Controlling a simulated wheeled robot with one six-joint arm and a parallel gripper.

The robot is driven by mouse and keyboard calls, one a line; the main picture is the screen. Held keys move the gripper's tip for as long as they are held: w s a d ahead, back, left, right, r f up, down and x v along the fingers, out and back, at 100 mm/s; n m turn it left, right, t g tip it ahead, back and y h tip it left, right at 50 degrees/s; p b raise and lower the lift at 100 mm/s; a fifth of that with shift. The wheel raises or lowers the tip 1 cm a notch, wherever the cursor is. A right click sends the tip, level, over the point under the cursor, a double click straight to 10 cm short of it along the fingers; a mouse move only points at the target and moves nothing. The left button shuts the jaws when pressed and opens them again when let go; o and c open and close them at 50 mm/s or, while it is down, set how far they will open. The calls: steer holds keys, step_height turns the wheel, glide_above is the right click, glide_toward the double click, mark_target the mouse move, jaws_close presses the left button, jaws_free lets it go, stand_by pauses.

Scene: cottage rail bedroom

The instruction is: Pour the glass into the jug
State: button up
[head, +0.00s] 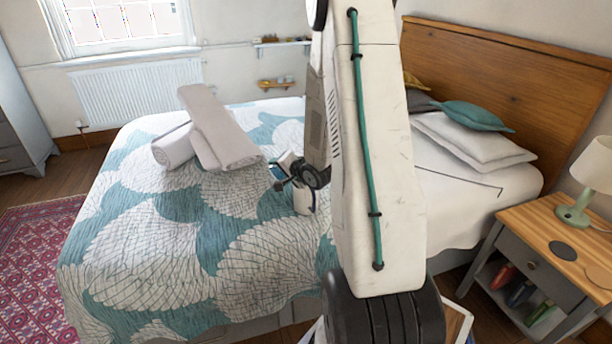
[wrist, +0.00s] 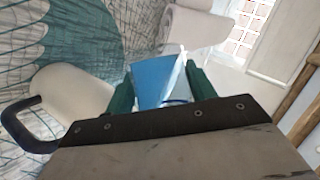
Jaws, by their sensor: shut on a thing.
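My gripper (wrist: 161,88) has dark green fingers, shut on the glass (wrist: 155,78), which looks blue with a pale, clear edge. In the head view the glass (head: 287,160) is small and tilted at my gripper (head: 279,180), partly hidden by my arm. The jug (wrist: 78,92), cream with a dark handle, is close to the left of my gripper in the wrist view. In the head view the jug (head: 303,199) is on the bed just below the gripper, partly covered by it. The jug's inside does not show, and I cannot tell whether anything is flowing.
The bed (head: 180,265) has a teal and white patterned cover. Rolled and folded pale towels (head: 213,135) lie behind the jug. Pillows (head: 470,140) are at the headboard. A bedside table (head: 530,225) with a lamp (head: 590,180) stands right. The front left of the bed is clear.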

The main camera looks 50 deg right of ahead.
steer(key=shift+f+m, duration=0.15)
steer(key=shift+m, duration=0.15)
steer(key=shift+d+r+m+t+y, duration=0.1)
steer(key=shift+r+m+t+y, duration=0.4)
steer(key=shift+y, duration=0.1)
stand_by(0.9)
steer(key=shift+s+d+r+m+t+y+p, duration=0.3)
steer(key=shift+d+r+m+y+p, duration=0.1)
steer(key=shift+d+r+m+p, duration=0.15)
stand_by(0.7)
steer(key=shift+s+d+f+m+t, duration=0.1)
steer(key=shift+d+f+m+t, duration=0.1)
steer(key=shift+f+m+t, duration=0.15)
stand_by(0.7)
